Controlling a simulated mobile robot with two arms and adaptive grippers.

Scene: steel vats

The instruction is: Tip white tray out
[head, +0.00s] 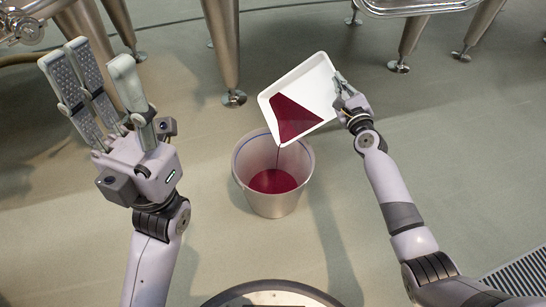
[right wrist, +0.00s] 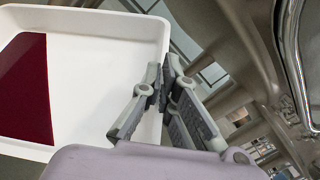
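The white tray (head: 312,84) is held tilted above the bucket, with a pool of dark red liquid (head: 294,119) gathered toward its lower corner. A thin stream runs from that corner into the grey bucket (head: 247,160), which stands on the floor with red liquid (head: 273,181) in its bottom. My right gripper (head: 341,90) is shut on the tray's right edge. In the right wrist view its fingers (right wrist: 165,90) pinch the rim of the white tray (right wrist: 95,50). My left gripper (head: 100,75) is open and empty, raised left of the bucket.
Steel vat legs (head: 224,45) stand on the floor behind the tray and bucket. More steel legs (head: 408,40) are at the upper right. A floor grate (head: 522,275) lies at the lower right. Bare floor surrounds the bucket.

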